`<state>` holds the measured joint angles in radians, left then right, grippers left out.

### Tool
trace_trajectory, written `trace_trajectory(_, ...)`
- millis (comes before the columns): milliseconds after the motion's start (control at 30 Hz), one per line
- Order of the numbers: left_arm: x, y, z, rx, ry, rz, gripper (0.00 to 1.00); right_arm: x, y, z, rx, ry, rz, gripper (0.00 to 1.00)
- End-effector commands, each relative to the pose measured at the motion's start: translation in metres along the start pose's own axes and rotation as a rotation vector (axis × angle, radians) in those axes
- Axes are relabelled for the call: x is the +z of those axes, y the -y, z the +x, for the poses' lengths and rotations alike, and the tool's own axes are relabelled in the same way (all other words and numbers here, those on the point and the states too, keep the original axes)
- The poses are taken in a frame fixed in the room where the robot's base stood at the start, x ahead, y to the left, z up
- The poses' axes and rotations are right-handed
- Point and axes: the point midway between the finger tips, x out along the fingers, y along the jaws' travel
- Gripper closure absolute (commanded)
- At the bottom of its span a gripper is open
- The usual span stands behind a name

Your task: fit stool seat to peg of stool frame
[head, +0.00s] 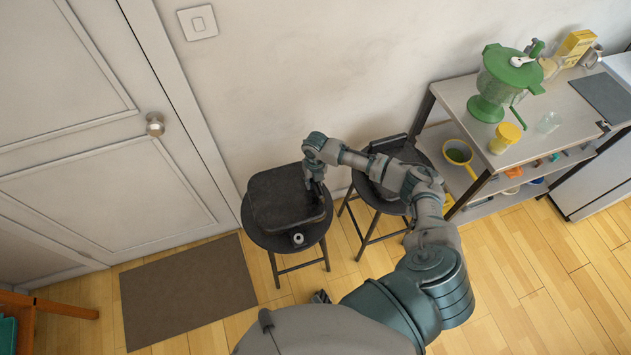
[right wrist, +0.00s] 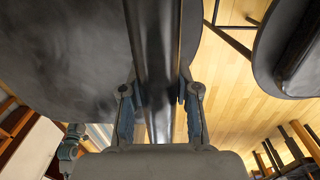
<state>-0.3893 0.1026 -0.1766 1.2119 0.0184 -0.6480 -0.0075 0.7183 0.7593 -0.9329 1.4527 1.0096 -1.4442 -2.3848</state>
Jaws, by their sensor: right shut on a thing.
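The stool seat (head: 285,197) is a dark slab with rounded corners. It is over the round black top of the left stool frame (head: 312,232) in the head view; I cannot tell whether they touch. A small grey round part, possibly the peg (head: 298,239), shows at the front of that top. My right gripper (head: 318,181) is at the seat's right side. In the right wrist view, its fingers (right wrist: 160,115) are shut on the seat's dark edge (right wrist: 155,45), with the round top (right wrist: 60,60) behind. A blue-grey part at lower left there may be my left gripper (right wrist: 70,145); its jaws are unclear.
A second black stool (head: 378,193) with a dark slab on it stands close on the right, partly behind my arm. A shelf table (head: 455,95) with a green juicer (head: 497,90) is further right. The wall and door are behind. A brown mat (head: 188,290) lies front left.

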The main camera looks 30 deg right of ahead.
Motion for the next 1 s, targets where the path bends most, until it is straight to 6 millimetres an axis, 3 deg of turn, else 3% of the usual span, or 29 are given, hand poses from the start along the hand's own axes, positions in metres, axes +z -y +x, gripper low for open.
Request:
trace_trajectory(333,-0.002,-0.005,-0.003,-0.007,0.002,-0.001,0.6,0.003,0.009,0.001,0.011,-0.001,0.003,1.0)
trace_trajectory(733,-0.003,0.0,-0.009,0.0,-0.003,0.0,0.6,-0.001,-0.006,-0.004,-0.005,0.003,0.002,1.0)
trace_trajectory(1000,-0.004,-0.003,-0.009,-0.005,-0.002,0.0,0.6,0.0,-0.001,-0.001,-0.002,0.001,0.003,1.0)
